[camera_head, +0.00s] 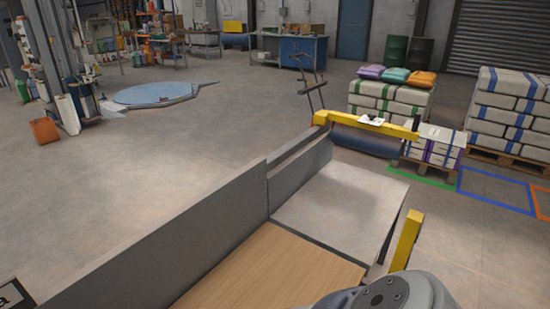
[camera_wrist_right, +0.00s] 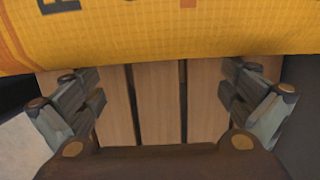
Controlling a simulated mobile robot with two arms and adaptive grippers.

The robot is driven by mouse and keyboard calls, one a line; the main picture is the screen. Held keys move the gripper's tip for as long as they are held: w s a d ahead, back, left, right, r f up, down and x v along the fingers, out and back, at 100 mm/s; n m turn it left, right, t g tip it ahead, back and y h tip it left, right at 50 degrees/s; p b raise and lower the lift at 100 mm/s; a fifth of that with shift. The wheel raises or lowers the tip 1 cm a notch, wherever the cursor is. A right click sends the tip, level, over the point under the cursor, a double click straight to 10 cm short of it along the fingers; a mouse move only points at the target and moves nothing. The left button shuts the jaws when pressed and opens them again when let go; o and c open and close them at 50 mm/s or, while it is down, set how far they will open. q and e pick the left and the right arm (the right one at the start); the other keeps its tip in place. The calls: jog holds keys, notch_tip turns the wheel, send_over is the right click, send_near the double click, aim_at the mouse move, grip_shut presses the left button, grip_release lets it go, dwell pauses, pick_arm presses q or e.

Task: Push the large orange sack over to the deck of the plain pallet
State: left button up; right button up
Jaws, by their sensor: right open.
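The large orange sack (camera_wrist_right: 160,38), yellow-orange with dark printing, fills the top of the right wrist view. Its lower edge crosses just beyond my right gripper (camera_wrist_right: 160,86). The gripper is open, its two fingers spread wide with nothing between them. I cannot tell whether the fingertips touch the sack. Below lie light wooden slats (camera_wrist_right: 158,108) with dark gaps, like a pallet deck; I cannot tell whether this is the plain pallet. In the head view neither gripper nor the large sack shows. My left gripper is in neither view.
In the head view a grey side wall (camera_head: 185,235) runs beside a wooden board (camera_head: 262,272) and a grey plate (camera_head: 340,205). A yellow-framed roller (camera_head: 362,138) stands beyond. Stacked sacks (camera_head: 510,105) sit on a pallet at right. Open floor lies left.

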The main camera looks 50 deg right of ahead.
jog(key=shift+d+p, duration=0.55)
jog(key=shift+d, duration=0.9)
jog(key=shift+d+r, duration=0.1)
jog(key=shift+r, duration=0.15)
jog(key=a+p+v, duration=0.3)
jog(key=p+v, duration=0.6)
jog(key=v, duration=0.5)
jog(key=shift+r+p, duration=0.4)
